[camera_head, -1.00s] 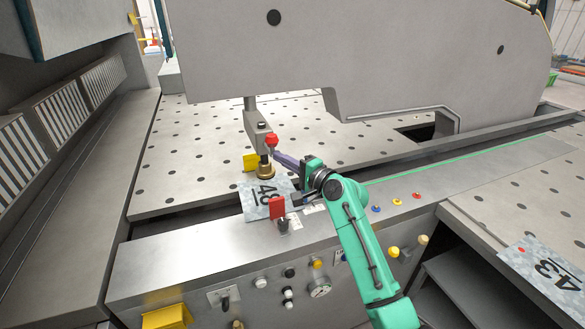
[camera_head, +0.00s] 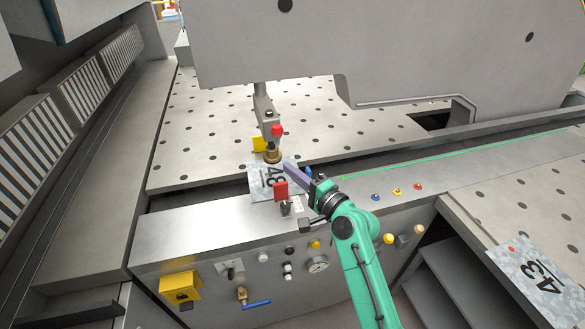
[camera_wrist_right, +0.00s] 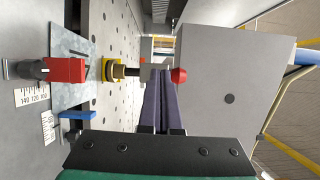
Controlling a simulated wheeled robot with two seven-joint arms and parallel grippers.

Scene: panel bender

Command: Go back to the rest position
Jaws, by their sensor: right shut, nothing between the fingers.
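My right gripper (camera_head: 290,172) is on the green arm in the head view, its purple fingers pointing up and left over the front edge of the perforated table (camera_head: 215,140). In the right wrist view its fingers (camera_wrist_right: 158,92) lie together with nothing between them. The gripper appears apart from the sheet. My left gripper is not in view.
A second sheet marked 43 (camera_head: 540,268) lies on the right table. The large grey machine body (camera_head: 400,50) overhangs the perforated table.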

